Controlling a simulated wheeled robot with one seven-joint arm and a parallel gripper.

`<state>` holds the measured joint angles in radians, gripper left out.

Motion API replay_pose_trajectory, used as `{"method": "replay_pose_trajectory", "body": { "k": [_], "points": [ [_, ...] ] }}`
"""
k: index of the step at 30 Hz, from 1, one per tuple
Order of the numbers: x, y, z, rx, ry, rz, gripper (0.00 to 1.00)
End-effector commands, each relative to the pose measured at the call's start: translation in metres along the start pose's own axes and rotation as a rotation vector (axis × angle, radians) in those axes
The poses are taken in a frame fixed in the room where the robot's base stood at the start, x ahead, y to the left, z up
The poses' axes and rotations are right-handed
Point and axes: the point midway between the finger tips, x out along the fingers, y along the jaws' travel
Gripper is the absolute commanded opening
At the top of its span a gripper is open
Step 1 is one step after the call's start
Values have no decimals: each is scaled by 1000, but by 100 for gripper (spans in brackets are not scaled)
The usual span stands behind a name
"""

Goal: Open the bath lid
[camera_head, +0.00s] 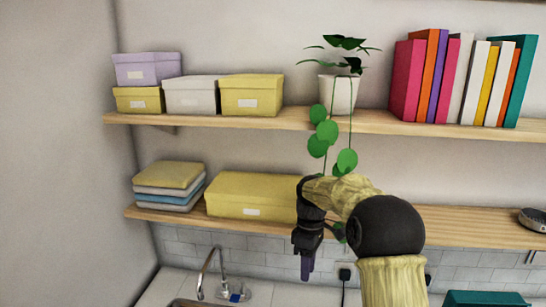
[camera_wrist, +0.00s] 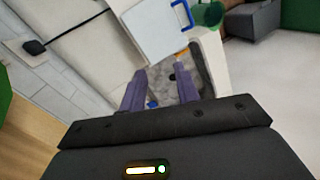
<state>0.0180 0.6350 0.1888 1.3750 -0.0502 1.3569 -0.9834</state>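A pale, flat, square panel (camera_wrist: 153,32) with a blue handle (camera_wrist: 181,16) lies at the top middle of the wrist view. It looks like the bath lid, but I cannot tell for sure, nor whether it is fully shut. My gripper (camera_wrist: 160,88) has two purple fingers spread apart with nothing between them. The fingers point toward the panel's lower edge and are apart from the handle. Between and beyond the fingertips is a grey, mottled area with small blue and yellow spots. In the head view my gripper (camera_head: 307,268) points down in front of the lower shelf; no lid shows there.
A green cylinder (camera_wrist: 208,13) stands right by the blue handle. A black plug and cord (camera_wrist: 34,46) are at the left wall. In the head view a tap (camera_head: 208,268) stands at lower left, and a yellow box (camera_head: 250,197) sits on the lower shelf (camera_head: 470,222).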

Motion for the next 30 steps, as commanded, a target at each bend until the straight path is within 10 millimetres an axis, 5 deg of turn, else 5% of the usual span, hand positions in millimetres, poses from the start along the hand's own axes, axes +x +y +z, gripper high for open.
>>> {"method": "replay_pose_trajectory", "body": {
  "k": [24,30],
  "points": [
    [108,-131,121,975,310,273,32],
    [126,-155,138,1113,381,287,32]
  ]
}}
